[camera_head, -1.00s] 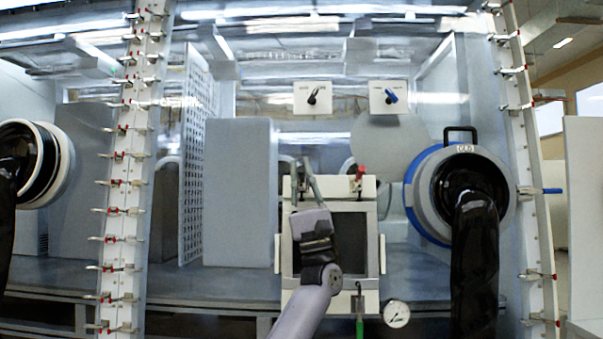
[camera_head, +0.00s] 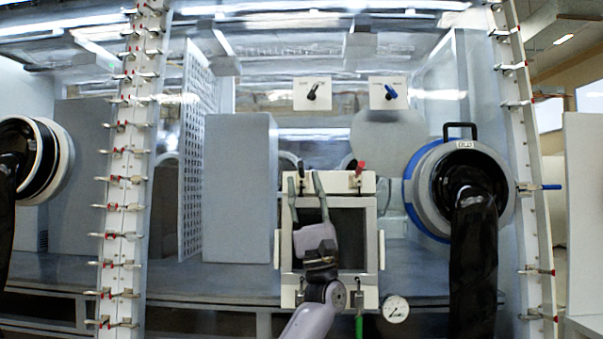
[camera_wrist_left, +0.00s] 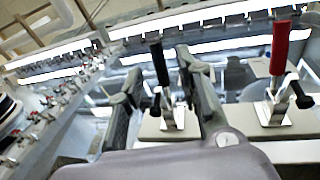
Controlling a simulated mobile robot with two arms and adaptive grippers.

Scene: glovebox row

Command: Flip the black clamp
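The black clamp (camera_wrist_left: 160,66) has an upright black handle on a small metal base on a white plate in the left wrist view. In the head view the clamp (camera_head: 301,170) shows small at the top left of the white-framed door (camera_head: 328,186). My left gripper (camera_head: 305,183) is open in front of the door, its fingers pointing up. In the left wrist view its two fingers appear on either side of the black handle. I see no clear contact; the depth gap cannot be told. My right gripper is not in view.
A red-handled clamp (camera_wrist_left: 279,55) stands upright to the right of the black one. A green-handled clamp (camera_head: 359,324) and a round gauge (camera_head: 396,310) are at the door's lower edge. A port with a black sleeve (camera_head: 474,250) hangs at the right.

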